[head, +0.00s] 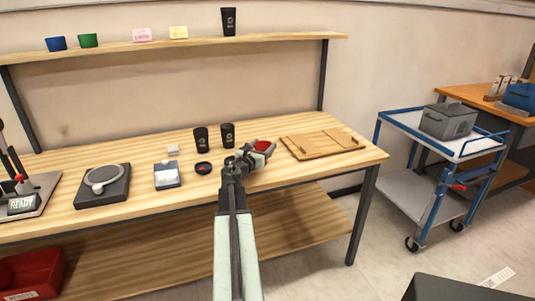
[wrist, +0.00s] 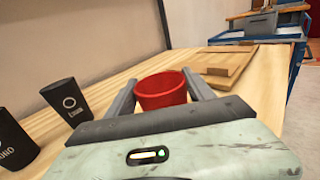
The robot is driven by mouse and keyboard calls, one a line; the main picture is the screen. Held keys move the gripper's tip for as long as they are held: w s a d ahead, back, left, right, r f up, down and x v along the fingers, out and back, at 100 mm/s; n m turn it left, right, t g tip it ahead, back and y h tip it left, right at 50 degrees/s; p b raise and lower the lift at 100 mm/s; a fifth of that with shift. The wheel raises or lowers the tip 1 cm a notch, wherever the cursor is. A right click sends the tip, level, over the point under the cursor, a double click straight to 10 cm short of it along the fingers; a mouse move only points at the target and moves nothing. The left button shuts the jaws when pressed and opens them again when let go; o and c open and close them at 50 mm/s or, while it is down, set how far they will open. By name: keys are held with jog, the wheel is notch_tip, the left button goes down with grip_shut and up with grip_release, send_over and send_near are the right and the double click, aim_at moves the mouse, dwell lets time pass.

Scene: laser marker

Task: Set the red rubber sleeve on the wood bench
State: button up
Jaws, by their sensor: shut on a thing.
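The red rubber sleeve (wrist: 162,91) is a short, open-topped ring held upright between the two fingers of my gripper (wrist: 158,88) in the wrist view. In the head view the sleeve (head: 263,146) shows at the tip of my gripper (head: 256,151), partly hidden by the fingers. My gripper is shut on it, over the right part of the wood bench (head: 345,134). I cannot tell whether the sleeve's underside touches the bench top.
Two black cups (head: 227,133) stand left of my gripper. A wooden tray (head: 318,144) lies close to its right. Bare bench shows along the front edge and right end.

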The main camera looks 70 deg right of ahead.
jog(key=shift+d, duration=0.3)
jog(key=f+b, duration=0.4)
jog(key=shift+s+d, duration=0.2)
jog(key=shift+d, duration=0.1)
jog(key=shift+w+r, duration=0.1)
jog(key=shift+r, duration=0.1)
jog(key=shift+a+f, duration=0.1)
jog(key=shift+f, duration=0.25)
jog(key=shift+a+b, duration=0.1)
jog(key=shift+b, duration=0.3)
